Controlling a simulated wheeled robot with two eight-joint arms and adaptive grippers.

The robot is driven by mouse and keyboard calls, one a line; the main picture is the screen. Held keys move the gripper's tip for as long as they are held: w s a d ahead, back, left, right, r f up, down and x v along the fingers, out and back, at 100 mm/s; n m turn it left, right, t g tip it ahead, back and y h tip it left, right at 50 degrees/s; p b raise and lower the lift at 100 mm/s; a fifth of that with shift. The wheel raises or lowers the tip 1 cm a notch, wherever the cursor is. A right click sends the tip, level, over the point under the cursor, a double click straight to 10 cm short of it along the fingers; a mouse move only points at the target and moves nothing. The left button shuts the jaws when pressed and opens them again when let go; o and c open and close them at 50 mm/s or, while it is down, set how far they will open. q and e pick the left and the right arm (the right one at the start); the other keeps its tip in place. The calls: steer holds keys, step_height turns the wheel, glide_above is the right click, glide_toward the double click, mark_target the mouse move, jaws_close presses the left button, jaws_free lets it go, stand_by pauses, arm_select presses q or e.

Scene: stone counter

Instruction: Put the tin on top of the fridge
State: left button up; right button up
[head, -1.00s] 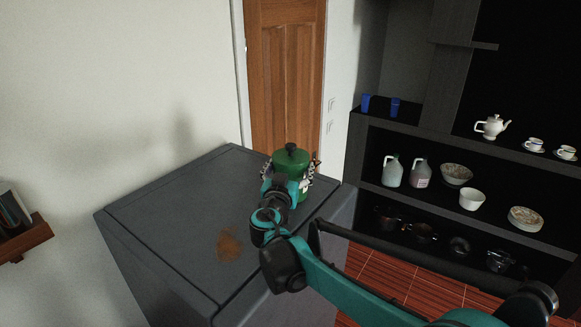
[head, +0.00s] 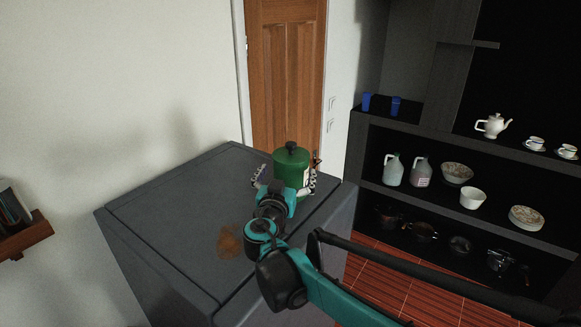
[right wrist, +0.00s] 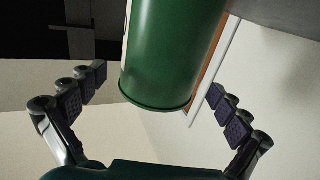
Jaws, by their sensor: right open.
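The green tin (head: 291,162), with a dark knob on its lid, stands upright on the dark grey top of the fridge (head: 170,215), near the far right edge. My right gripper (head: 286,180) is open, its fingers spread to either side of the tin. In the right wrist view the tin (right wrist: 172,50) lies ahead between the open fingers (right wrist: 150,105), with a gap on both sides. My left gripper is not in view.
A brown stain (head: 230,241) marks the fridge top, which is otherwise clear on the left. Dark shelves (head: 440,140) with dishes and jugs stand at the right. A wooden door (head: 287,85) is behind. A small wall shelf (head: 25,236) is at the left.

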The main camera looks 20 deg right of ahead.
steer(key=v, duration=0.8)
steer(key=shift+s, duration=0.15)
